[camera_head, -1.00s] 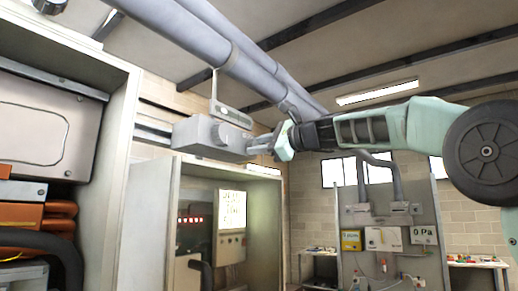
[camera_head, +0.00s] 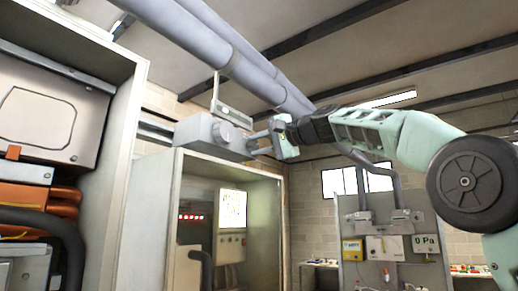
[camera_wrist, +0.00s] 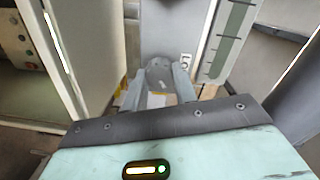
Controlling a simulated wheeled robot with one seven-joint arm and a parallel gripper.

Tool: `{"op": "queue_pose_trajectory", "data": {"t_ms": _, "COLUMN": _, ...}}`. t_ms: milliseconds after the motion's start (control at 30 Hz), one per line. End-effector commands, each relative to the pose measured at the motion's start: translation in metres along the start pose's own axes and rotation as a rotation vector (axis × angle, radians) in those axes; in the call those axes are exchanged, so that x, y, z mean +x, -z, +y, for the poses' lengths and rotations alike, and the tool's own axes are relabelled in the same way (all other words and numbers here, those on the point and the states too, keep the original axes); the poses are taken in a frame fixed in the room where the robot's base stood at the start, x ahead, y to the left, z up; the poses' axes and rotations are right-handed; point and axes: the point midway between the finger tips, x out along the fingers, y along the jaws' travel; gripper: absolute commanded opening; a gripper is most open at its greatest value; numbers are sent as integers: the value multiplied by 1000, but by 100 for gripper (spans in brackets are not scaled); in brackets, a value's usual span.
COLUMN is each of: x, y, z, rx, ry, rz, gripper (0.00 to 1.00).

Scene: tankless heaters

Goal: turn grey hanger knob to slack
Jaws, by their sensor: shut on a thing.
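The grey hanger box (camera_head: 208,134) hangs from a bracket under the large pipes. In the head view my gripper (camera_head: 254,140) is at the right end of this box, and its fingers hide the knob there. In the wrist view the grey hanger knob (camera_wrist: 159,70) is a rounded piece on the box face. The two fingers of my gripper (camera_wrist: 159,85) are on either side of it and shut on it. A partly covered label (camera_wrist: 186,60) with dark letters is just right of the knob. I cannot read the knob's setting.
Thick grey pipes (camera_head: 200,38) run above the box and my arm. An open cabinet (camera_head: 165,200) stands below, with another cabinet (camera_head: 130,140) close at the left. A board with meters (camera_head: 385,248) stands farther back at the right.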

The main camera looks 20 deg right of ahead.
Motion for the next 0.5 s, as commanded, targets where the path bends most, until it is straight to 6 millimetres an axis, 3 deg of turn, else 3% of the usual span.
{"op": "queue_pose_trajectory", "data": {"t_ms": 500, "x": 1, "y": -1, "z": 3, "rx": -479, "ry": -21, "rz": 16, "gripper": 5}}
